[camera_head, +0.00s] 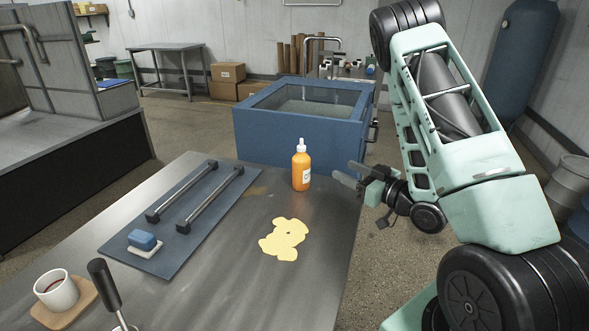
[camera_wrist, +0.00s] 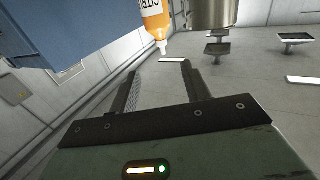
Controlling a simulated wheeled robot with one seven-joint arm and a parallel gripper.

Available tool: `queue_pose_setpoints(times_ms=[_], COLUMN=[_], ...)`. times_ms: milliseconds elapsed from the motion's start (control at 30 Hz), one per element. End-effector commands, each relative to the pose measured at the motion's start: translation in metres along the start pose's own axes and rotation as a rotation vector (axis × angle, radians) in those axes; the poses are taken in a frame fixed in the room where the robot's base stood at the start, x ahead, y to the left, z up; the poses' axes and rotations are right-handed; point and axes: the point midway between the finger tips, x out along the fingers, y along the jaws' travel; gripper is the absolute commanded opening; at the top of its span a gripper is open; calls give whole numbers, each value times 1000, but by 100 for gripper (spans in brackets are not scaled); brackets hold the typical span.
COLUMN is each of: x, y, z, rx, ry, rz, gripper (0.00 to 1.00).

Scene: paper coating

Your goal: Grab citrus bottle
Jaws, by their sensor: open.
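The citrus bottle (camera_head: 301,168) is orange with a white nozzle cap and a white label. It stands upright on the metal table (camera_head: 335,222) near its far right edge in the head view. In the wrist view the bottle (camera_wrist: 154,18) appears upside down at the top, with part of the label lettering readable and its body cut off by the frame edge. My gripper (camera_head: 348,176) is open and empty, just right of the bottle and apart from it, with its fingers pointing toward it. In the wrist view the two fingers (camera_wrist: 158,80) are spread, with nothing between them.
A yellow puddle-shaped patch (camera_head: 284,239) lies in front of the bottle. A blue mat (camera_head: 165,228) with two bars and a blue block is to the left. A white cup (camera_head: 57,290) and a black-handled tool (camera_head: 104,285) are at the near left. A blue tank (camera_head: 280,134) stands behind.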

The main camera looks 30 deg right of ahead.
Motion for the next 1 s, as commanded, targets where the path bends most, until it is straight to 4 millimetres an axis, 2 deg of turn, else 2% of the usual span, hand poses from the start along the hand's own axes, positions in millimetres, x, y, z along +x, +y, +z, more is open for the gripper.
queue_pose_setpoints(times_ms=[100, 567, 633, 800, 1000], x=[12, 45, 62, 95, 115], y=[-1, -1, -2, -1, -1], z=[6, 5, -2, -2, -1], rx=[-5, -3, -2, -1, 0], ry=[4, 5, 1, 0, 0], rz=[-3, 0, -5, -2, 0], gripper=[47, 47, 47, 47, 47])
